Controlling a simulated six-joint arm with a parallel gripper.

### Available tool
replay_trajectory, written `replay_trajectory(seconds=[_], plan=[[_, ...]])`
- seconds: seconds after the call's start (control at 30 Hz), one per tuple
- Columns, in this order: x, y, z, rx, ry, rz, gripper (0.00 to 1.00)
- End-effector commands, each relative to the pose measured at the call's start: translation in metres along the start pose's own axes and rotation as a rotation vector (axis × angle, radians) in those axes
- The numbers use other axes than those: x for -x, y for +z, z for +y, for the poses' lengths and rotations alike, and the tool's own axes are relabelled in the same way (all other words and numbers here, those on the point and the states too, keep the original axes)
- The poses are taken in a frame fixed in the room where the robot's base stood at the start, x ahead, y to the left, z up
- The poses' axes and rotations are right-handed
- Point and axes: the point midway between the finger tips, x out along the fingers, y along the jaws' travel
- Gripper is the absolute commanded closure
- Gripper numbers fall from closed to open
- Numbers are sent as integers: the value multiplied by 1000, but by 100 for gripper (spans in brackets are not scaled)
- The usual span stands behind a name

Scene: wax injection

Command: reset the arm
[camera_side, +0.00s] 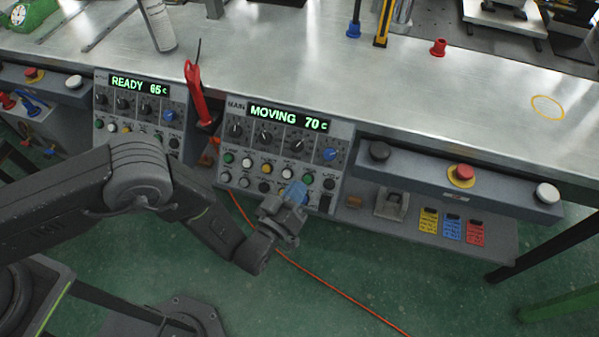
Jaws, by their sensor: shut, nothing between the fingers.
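My gripper (293,196) is shut and empty, with blue at its tip. It is in front of the lower right buttons of the main control panel (238,107). Whether the tip touches a button, I cannot tell. The main panel's green display (288,118) reads "MOVING 70 c". The panel to its left has a display (139,85) that reads "READY 65 c". My arm reaches in from the left, in front of the panels, and hides part of the left panel's lower edge.
A metal worktable (440,110) lies behind the panels. A red-handled tool (195,92) stands between the panels. To the right, a button bar carries a red button (461,172) above a shelf with yellow, blue and red tags (452,228). An orange cable (330,283) crosses the green floor.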

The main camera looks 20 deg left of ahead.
Motion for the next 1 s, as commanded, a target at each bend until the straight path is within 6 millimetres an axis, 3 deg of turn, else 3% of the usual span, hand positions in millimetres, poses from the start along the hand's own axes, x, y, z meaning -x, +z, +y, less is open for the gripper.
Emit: replay_trajectory(seconds=[0.23,0.37,0.47,0.6,0.7,0.87,1.0], plan=[[-1,-1,0,1,-1,-1,100],[-16,-18,7,8,-21,-22,100],[-40,-48,15,18,-55,-72,100],[-70,-107,24,20,-106,-176,100],[-81,-152,28,13,-136,-254,100],[-80,-224,28,-15,-170,-375,100],[-61,-284,24,-54,-197,-479,100]])
